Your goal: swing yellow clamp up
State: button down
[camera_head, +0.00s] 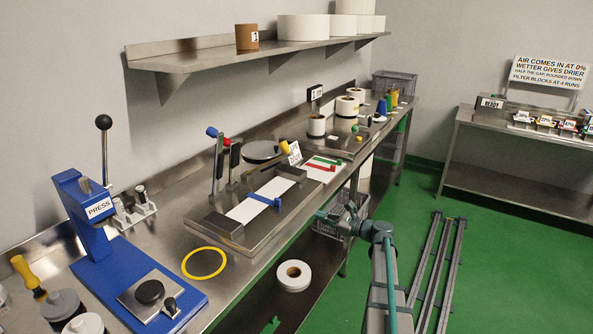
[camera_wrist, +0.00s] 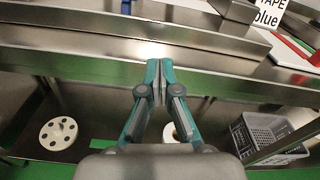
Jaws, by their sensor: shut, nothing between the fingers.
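A yellow knob (camera_head: 284,147), likely the yellow clamp's handle, stands at the back right of the steel strip machine (camera_head: 235,230), beside a small white sign. My gripper (camera_head: 322,216) is in front of and right of the machine, apart from the yellow knob. In the wrist view my gripper (camera_wrist: 159,66) is shut and empty, pointing at the steel bench edge. No yellow clamp shows there.
A blue press (camera_head: 85,215) with a tall black-knobbed lever stands at the left. A yellow ring (camera_head: 203,263) lies on the bench. The wall shelf (camera_head: 200,60) hangs above. The grey basket (camera_wrist: 262,138) sits below the bench. The green floor to the right has rails (camera_head: 437,265).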

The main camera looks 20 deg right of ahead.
notch_tip(320, 180, up, 12)
jog(key=w+d+m+t+y, duration=0.2)
jog(key=r+p+x, duration=0.1)
jog(key=p+x, duration=0.1)
jog(key=x, duration=0.4)
jog(key=r+p+x, duration=0.2)
jog(key=p+x, duration=0.1)
jog(key=x, duration=0.3)
jog(key=shift+d, duration=0.2)
jog(key=shift+w, duration=0.15)
jog(key=shift+r, duration=0.2)
